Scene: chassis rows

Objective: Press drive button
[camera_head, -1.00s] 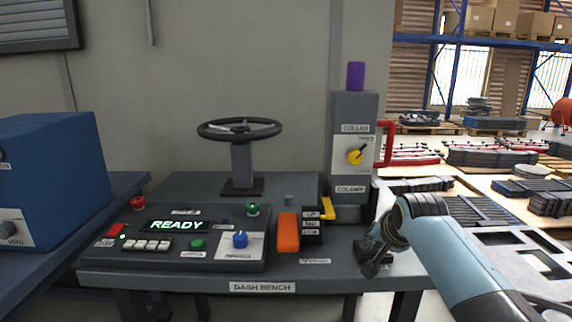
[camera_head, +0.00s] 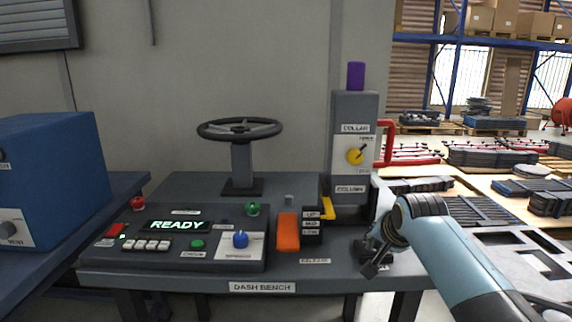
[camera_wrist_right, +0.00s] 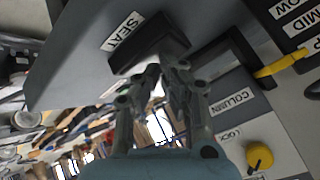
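The dash bench (camera_head: 262,287) carries a dark control panel (camera_head: 120,258) with a lit green READY display (camera_head: 178,226). On the panel are a red button (camera_head: 116,230), a row of small white buttons (camera_head: 152,245), a green button (camera_head: 197,244) and a blue knob (camera_head: 240,239). Their labels are too small to read, so I cannot tell which is the drive button. My right gripper (camera_head: 370,262) is at the bench's right end, well right of the panel. In the right wrist view its fingers (camera_wrist_right: 167,70) are close together beside a dark block labelled SEAT (camera_wrist_right: 150,45). My left gripper is out of view.
A steering wheel (camera_head: 240,129) stands behind the panel. An orange lever (camera_head: 288,232) and a yellow lever (camera_head: 327,208) lie between the panel and the column (camera_head: 352,110), which has a yellow knob (camera_head: 355,156). A blue box (camera_head: 60,170) stands at left.

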